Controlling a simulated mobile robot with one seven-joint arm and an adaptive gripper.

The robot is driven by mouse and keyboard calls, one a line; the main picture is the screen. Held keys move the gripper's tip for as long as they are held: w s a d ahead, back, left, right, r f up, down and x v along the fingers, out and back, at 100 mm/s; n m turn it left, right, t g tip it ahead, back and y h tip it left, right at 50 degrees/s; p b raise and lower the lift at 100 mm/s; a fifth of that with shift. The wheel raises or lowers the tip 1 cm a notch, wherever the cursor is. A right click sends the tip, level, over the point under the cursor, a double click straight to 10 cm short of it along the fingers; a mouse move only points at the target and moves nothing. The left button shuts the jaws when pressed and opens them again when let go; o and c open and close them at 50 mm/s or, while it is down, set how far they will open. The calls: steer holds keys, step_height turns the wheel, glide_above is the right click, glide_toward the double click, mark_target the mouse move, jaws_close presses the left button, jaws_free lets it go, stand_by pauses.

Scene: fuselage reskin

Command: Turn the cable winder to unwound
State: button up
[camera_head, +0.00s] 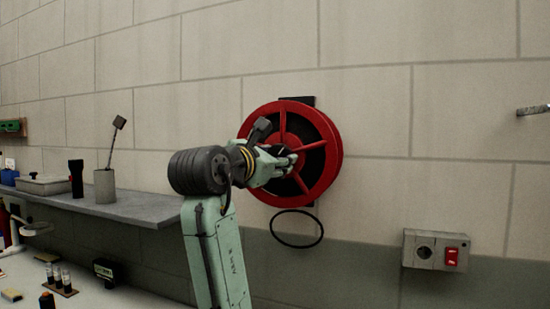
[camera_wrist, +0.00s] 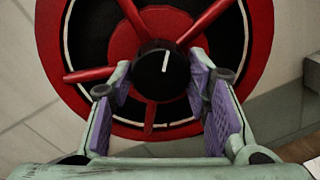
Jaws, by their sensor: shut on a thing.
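The cable winder (camera_head: 328,135) is a red spoked reel mounted upright on the wall. In the wrist view its red rim (camera_wrist: 258,40) surrounds dark gaps and several red spokes. Its round black centre knob (camera_wrist: 155,72) bears a short white mark that stands nearly vertical. My gripper (camera_head: 290,160) reaches the reel's centre from the left. In the wrist view the purple-padded fingers of my gripper (camera_wrist: 159,70) sit on both sides of the knob, shut on it. The exact contact of the pads is hard to see.
A thin black cable loop (camera_head: 297,243) hangs below the reel. A switch box (camera_head: 436,250) with a red switch is on the wall at lower right. A grey shelf (camera_head: 140,205) at left holds a cup and a black torch. A peg (camera_head: 533,110) juts out at far right.

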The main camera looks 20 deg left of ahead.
steer(key=c, duration=0.4)
steer(key=shift+m, duration=0.3)
